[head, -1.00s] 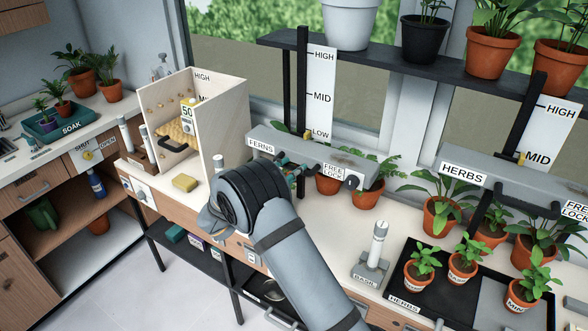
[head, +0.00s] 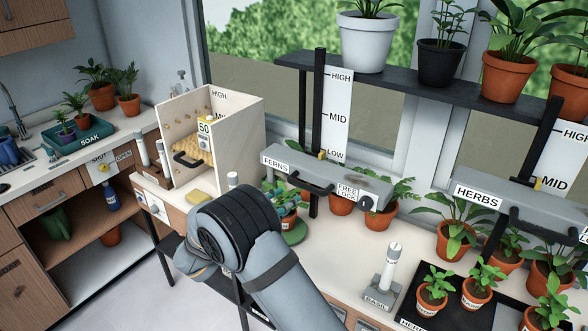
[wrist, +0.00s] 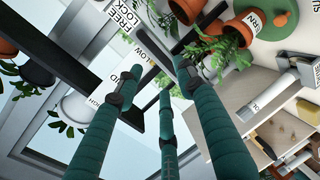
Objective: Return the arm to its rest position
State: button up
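My arm reaches up from the bottom of the head view and bends at a dark-banded joint; my gripper is hidden there behind the arm. In the wrist view my gripper (wrist: 158,88) shows three teal fingers spread apart, with nothing held between them. Beyond the fingers are the ferns bar with its FREE LOCK sign (wrist: 124,18) and a labelled terracotta fern pot (wrist: 243,28) by a green saucer (wrist: 281,22). In the head view that potted fern (head: 287,217) stands on the bench, just beyond my arm, apart from it as far as I can see.
The grey FERNS bar (head: 325,178) hangs over the bench behind my arm. A wooden box (head: 232,132) stands to the left, with a yellow sponge (head: 200,196) in front. A BASIL device (head: 386,283) and the herb tray (head: 455,307) are at right. Bare bench lies between.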

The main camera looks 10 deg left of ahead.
jog(key=x, duration=0.8)
jog(key=r+p+x, duration=0.1)
jog(key=x, duration=0.3)
jog(key=shift+w, duration=0.2)
jog(key=shift+s+r+p, duration=0.15)
jog(key=shift+r+p, duration=0.1)
jog(key=shift+p, duration=0.1)
jog(key=shift+f, duration=0.1)
jog(key=shift+o, duration=0.5)
jog(key=shift+a, duration=0.1)
dwell(1.5)
